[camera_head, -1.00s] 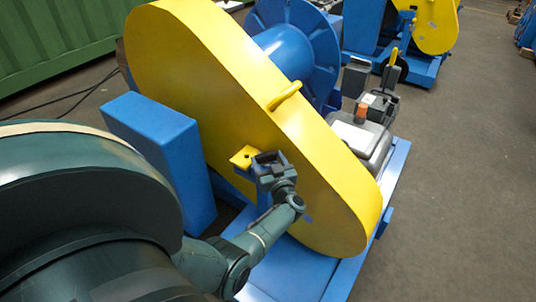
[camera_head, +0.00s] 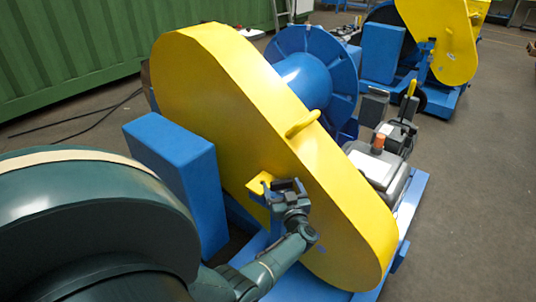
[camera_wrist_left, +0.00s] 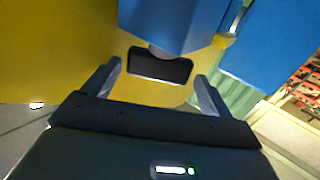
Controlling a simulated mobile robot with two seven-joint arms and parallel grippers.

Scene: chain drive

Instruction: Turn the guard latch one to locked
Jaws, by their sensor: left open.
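The large yellow chain guard (camera_head: 335,200) stands tilted in the middle of the head view. A small yellow plate (camera_head: 259,184) sticks out from its near side. My left gripper (camera_head: 285,187) is at this plate, close to the guard's face. In the left wrist view a dark, flat, rounded piece (camera_wrist_left: 160,66), which looks like the latch handle, sits under a blue block (camera_wrist_left: 175,25). My left fingers (camera_wrist_left: 158,74) are open, one on each side of it, with visible gaps. In the head view my gripper hides this piece. The latch's locked or unlocked state cannot be told. My right gripper is not in view.
A blue box-shaped post (camera_head: 180,175) stands left of the guard. A yellow handle (camera_head: 303,124) rises from the guard's edge. A blue drum (camera_head: 312,75) and a grey motor unit (camera_head: 380,165) are behind it, on a blue base. Grey floor lies free to the right.

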